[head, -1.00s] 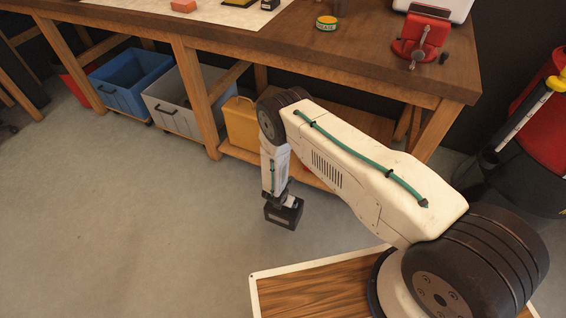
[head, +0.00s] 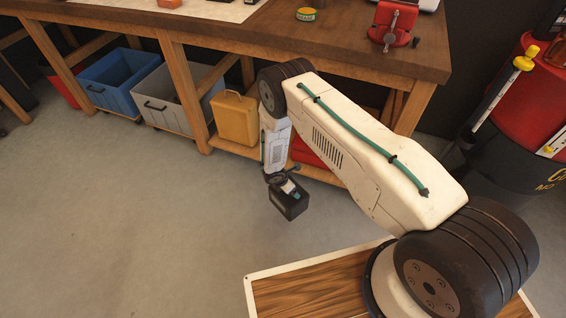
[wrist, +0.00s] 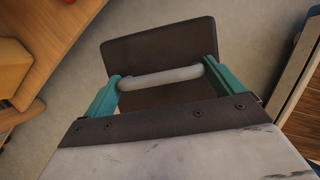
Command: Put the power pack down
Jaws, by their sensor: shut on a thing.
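The power pack is a dark, box-shaped block (head: 289,203) hanging at the end of my arm in the head view, in front of the bench's lower shelf. It looks held above the concrete floor, but its exact height is unclear. In the wrist view the pack's dark body (wrist: 160,45) has a pale grey bar handle (wrist: 160,78) across it. My gripper (head: 291,187) is shut on this handle, with a teal finger at each end of it in the wrist view. The pack's underside is hidden.
A wooden workbench (head: 350,52) stands behind, bearing a red vise (head: 392,24) and a tin (head: 306,14). Under it are a blue bin (head: 125,80), a grey bin (head: 165,97), a yellow case (head: 237,118) and a red thing (head: 308,152). A red-and-black drum (head: 515,110) stands right. Left floor is clear.

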